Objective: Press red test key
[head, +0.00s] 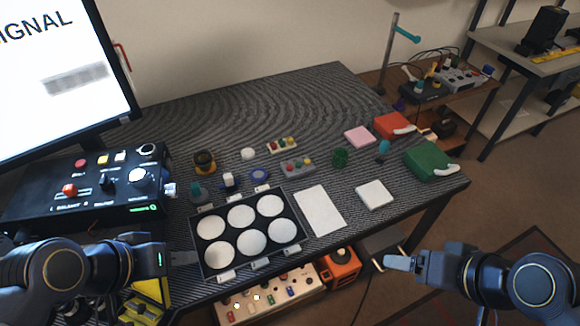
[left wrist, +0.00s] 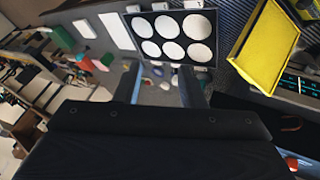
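A black control box (head: 92,190) stands at the left of the table in the head view. It has a red button (head: 80,164) on its top left and a red knob-like key (head: 70,189) below it. I cannot read which one is labelled test. My left gripper (head: 188,257) is in front of and to the right of the box, beside the tray's left edge, apart from the red keys. In the left wrist view its two fingers (left wrist: 160,82) are spread with nothing held between them. My right gripper (head: 398,262) is off the table's front right edge; its finger gap is unclear.
A black tray (head: 248,267) with several white discs lies in front. A monitor (head: 60,80) rises behind the box. The back middle of the table is clear.

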